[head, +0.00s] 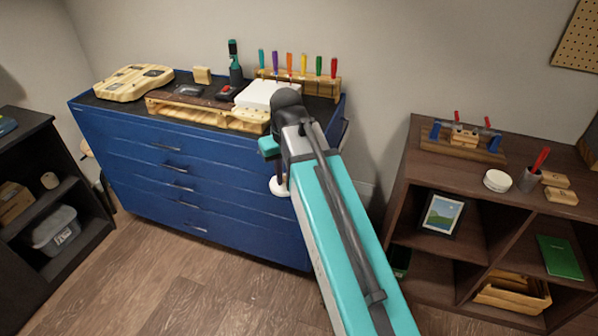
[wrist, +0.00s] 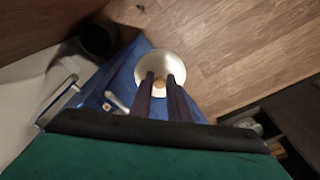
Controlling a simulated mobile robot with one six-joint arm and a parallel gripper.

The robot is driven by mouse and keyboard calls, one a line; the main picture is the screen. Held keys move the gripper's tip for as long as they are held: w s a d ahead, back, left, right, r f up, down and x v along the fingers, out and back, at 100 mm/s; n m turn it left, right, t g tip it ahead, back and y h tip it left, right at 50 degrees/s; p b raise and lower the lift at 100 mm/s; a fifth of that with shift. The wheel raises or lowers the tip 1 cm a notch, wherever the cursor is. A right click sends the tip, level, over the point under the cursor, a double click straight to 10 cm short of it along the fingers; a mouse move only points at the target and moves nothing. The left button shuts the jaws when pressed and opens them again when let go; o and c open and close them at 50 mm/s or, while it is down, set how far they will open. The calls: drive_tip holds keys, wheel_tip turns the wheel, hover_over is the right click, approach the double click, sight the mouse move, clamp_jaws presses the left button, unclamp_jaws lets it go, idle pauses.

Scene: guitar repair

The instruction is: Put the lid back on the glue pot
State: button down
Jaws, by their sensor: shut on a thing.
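My gripper (wrist: 161,82) is shut on the knob of a pale round lid (wrist: 173,50). The knob looks wooden and sits between the two dark fingers. In the head view the lid (head: 278,187) shows as a small white disc beside my arm, in front of the blue drawer cabinet; my arm hides most of the gripper. A white round pot (head: 497,181) stands on the brown shelf unit at right, apart from the lid. It may be the glue pot; I cannot tell whether its top is open.
The blue cabinet (head: 180,190) carries a guitar body (head: 134,82), a screwdriver rack (head: 325,85) and other items. On the brown shelf unit (head: 415,165), a cup with a red tool (head: 529,180), wooden blocks (head: 559,195) and a clamp jig (head: 462,150) surround the pot. Floor at lower left is clear.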

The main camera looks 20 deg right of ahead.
drive_tip(key=shift+m, duration=0.9)
drive_tip(key=shift+d, duration=0.1)
